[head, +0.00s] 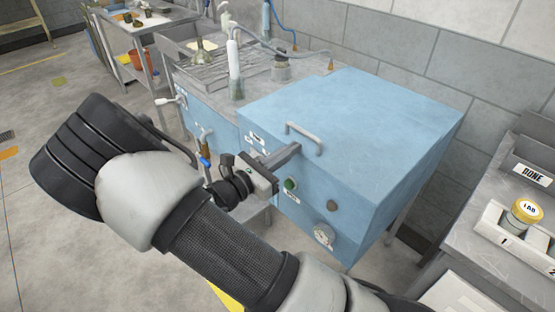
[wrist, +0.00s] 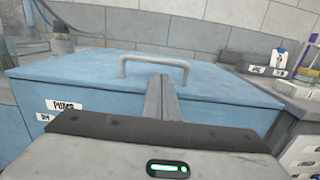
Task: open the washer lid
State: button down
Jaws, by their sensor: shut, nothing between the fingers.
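The washer is a blue box-shaped unit (head: 345,190) in the middle of the head view. Its flat blue lid (head: 385,105) lies closed on top; the lid also shows in the wrist view (wrist: 85,65). A grey bar handle (head: 304,130) stands up near the lid's front edge. In the wrist view, the handle (wrist: 153,59) is straight ahead. My gripper (head: 294,149) is shut and empty, its fingertips at the front edge just below the handle. In the wrist view, my fingers (wrist: 161,84) point at the handle's middle. I cannot tell whether they touch it.
A green button (head: 290,184) and a gauge (head: 324,235) are on the washer's front. A sink bench with a white bottle (head: 234,65) adjoins at left. A bench with a white tray (head: 500,225) stands at right. A block wall is behind.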

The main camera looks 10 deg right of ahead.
jog(key=shift+x, duration=1.3)
jog(key=shift+r, duration=0.1)
